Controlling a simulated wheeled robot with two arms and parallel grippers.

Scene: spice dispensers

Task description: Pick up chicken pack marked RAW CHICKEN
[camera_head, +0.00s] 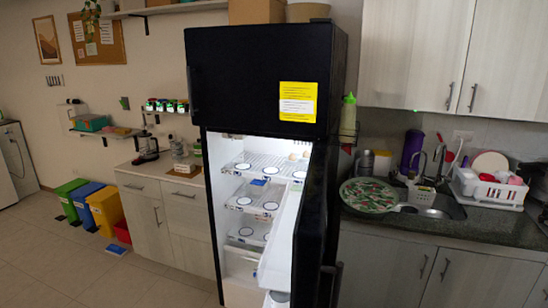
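The black fridge (250,75) stands in the middle with its lower door (312,225) swung open to the right. Its lit white shelves (268,165) hold several flat pale packs with round white labels. One pack (243,166) lies on the upper shelf, another (244,200) on the middle shelf, another (246,231) lower down. The print is too small to read, so I cannot tell which pack is marked RAW CHICKEN. The open door hides the right part of the interior. I can make out neither of my grippers in this view.
A counter with a sink (435,205), a dish rack (490,190) and a round patterned tray (368,196) is at right. Green, blue and yellow bins (106,208) stand at left. The floor (60,265) in front at left is clear.

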